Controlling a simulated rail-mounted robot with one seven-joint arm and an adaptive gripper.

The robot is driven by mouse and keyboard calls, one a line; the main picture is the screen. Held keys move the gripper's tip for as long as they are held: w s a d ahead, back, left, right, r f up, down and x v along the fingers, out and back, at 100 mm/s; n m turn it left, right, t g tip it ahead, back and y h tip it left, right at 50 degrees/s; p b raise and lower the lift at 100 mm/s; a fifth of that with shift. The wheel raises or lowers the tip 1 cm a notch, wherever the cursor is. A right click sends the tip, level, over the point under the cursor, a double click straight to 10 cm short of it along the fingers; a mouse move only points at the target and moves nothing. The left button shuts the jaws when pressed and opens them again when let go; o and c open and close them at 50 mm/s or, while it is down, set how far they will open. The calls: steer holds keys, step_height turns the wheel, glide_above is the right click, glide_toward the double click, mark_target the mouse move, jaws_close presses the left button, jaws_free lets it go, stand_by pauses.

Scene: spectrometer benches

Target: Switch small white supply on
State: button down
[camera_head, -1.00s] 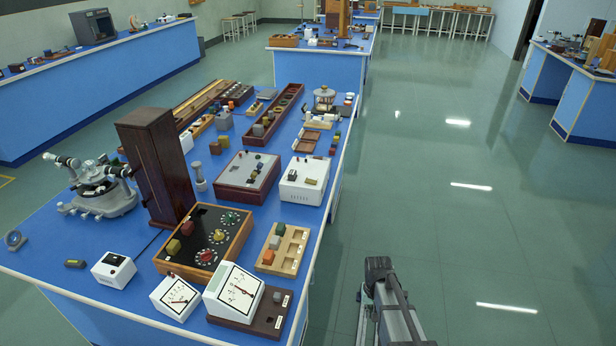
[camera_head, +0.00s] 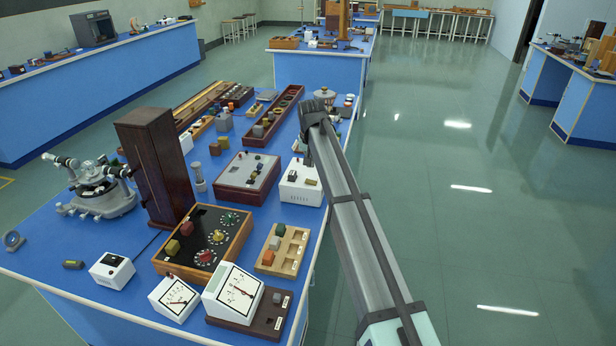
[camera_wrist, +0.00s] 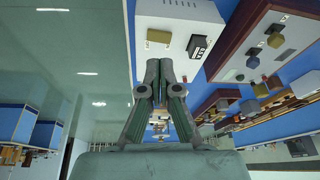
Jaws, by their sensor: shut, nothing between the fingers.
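A white supply box (camera_head: 301,188) stands near the right edge of the blue bench in the head view. In the wrist view, the white box (camera_wrist: 175,12) has a black rocker switch (camera_wrist: 197,46) and a tan block (camera_wrist: 158,38) on it. My gripper (camera_wrist: 159,72) is shut and empty. Its fingertips show just below the tan block in the wrist view, left of and below the switch; contact cannot be told. A smaller white box (camera_head: 112,270) with a dark top panel sits at the bench's front left.
A brown-framed grey panel box (camera_head: 248,178) stands left of the supply. A wooden tray with blocks (camera_head: 284,250) and white dial meters (camera_head: 235,293) stand nearer the front. A tall dark wooden case (camera_head: 155,165) stands at left. The floor right of the bench is clear.

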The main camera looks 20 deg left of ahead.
steer(key=shift+m, duration=0.9)
steer(key=w+r, duration=0.1)
steer(key=w+a+r, duration=0.1)
steer(key=r, duration=0.1)
steer(key=shift+w+a+r, duration=0.2)
steer(key=shift+w, duration=0.05)
steer(key=shift+f, duration=0.1)
steer(key=p, duration=0.5)
glide_toward(308, 180)
steer(key=x, duration=0.5)
steer(key=shift+w+f, duration=0.1)
steer(key=shift+w, duration=0.2)
steer(key=shift+a+f, duration=0.1)
steer(key=shift+f, duration=0.65)
